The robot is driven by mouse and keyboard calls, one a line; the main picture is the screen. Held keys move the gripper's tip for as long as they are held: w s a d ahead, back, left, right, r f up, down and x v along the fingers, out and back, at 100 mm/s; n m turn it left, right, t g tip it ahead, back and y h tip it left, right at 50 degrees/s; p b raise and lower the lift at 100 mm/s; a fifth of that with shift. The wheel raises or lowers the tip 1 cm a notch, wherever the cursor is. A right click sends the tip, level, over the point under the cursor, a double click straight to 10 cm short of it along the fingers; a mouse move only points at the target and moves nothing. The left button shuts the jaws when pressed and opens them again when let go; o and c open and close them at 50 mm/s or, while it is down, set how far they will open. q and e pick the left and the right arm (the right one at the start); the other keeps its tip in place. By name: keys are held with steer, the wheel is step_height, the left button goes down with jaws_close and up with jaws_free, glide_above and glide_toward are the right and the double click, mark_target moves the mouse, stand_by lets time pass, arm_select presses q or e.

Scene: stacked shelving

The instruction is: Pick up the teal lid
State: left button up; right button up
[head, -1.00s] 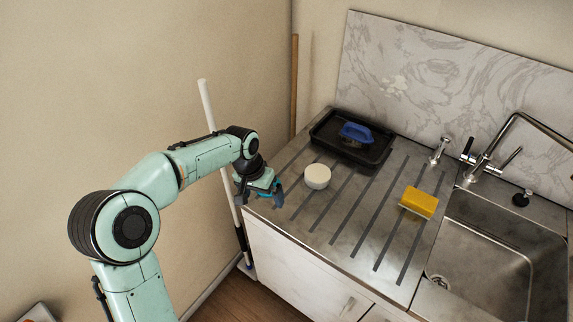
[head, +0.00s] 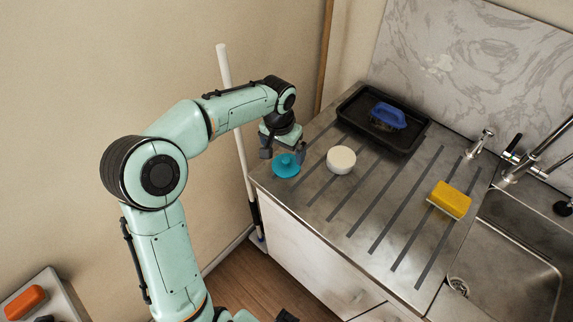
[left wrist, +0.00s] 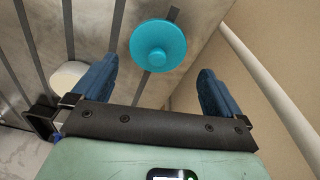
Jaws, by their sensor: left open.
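The teal lid (head: 286,165) lies on the metal counter near its left front corner. It is round with a small raised knob. In the left wrist view the teal lid (left wrist: 158,45) is just beyond the fingertips, roughly centred between them. My left gripper (head: 283,151) is open and empty, pointing down close to the lid on its far side in the head view. Its two blue fingers show in the left wrist view (left wrist: 155,78), apart from the lid.
A white round piece (head: 341,159) stands right of the lid. Behind it is a black tray (head: 405,146) with a blue-handled brush (head: 388,116). A yellow sponge (head: 451,198) lies near the sink (head: 510,250). A white pole (head: 236,120) stands left of the counter.

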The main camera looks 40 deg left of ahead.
mark_target(286, 160)
arm_select(q)
steer(key=shift+w+d+f, duration=0.1)
steer(key=shift+w+f, duration=0.1)
steer(key=shift+f, duration=1.15)
steer(key=shift+w+f, duration=0.2)
steer(key=shift+f, duration=1.1)
steer(key=c, duration=0.8)
